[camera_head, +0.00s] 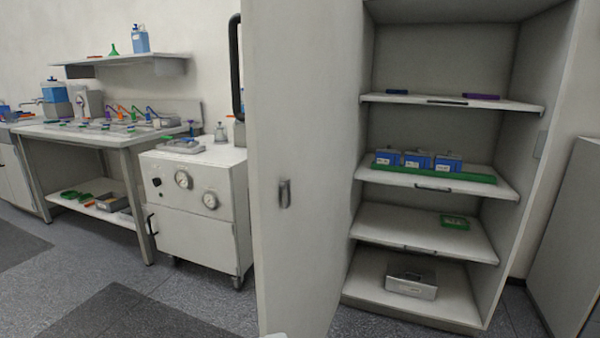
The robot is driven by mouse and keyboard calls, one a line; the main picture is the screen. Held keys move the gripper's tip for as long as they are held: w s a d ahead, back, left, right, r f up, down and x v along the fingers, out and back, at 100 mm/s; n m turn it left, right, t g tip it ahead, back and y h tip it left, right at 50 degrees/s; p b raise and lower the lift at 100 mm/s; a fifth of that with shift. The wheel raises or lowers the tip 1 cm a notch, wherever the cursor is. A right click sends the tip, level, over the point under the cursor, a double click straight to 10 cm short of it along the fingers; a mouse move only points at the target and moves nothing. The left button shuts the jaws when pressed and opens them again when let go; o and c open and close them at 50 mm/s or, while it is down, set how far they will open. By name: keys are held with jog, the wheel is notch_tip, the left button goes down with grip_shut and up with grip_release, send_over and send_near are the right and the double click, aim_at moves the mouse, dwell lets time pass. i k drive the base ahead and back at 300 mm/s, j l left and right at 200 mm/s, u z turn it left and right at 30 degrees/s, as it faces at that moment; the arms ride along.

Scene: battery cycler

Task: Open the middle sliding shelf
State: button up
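An open cabinet stands at the right, with several shelves inside. Three of them have dark handles on their front edges. The middle sliding shelf (390,179) carries a green tray (477,176) with blue and grey battery-like boxes (418,161). Its dark handle (433,188) is at the middle of its front edge. The shelf appears pushed in, roughly in line with the shelves above and below. My gripper is not clearly in view; only a small pale shape shows at the bottom edge, and I cannot tell what it is.
The open cabinet door (300,170) stands left of the shelves. The upper shelf (385,98) holds small dark items; the lower shelf (400,228) holds a green box (455,222). A grey metal box (411,280) sits at the bottom. A wheeled unit (200,215) and workbench (75,133) stand left.

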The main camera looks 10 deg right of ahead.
aim_at(474, 179)
jog(key=i+j, duration=0.2)
jog(key=j, duration=0.2)
jog(key=i+j, duration=0.45)
jog(key=j, duration=0.3)
jog(key=i+j, duration=0.2)
jog(key=j, duration=0.2)
jog(key=i+j+z, duration=0.15)
jog(key=j+z, duration=0.15)
jog(key=i+j+z, duration=0.15)
jog(key=j+z, duration=0.6)
jog(key=z, duration=0.55)
jog(key=i+l+z, duration=0.1)
jog(key=i+l, duration=0.75)
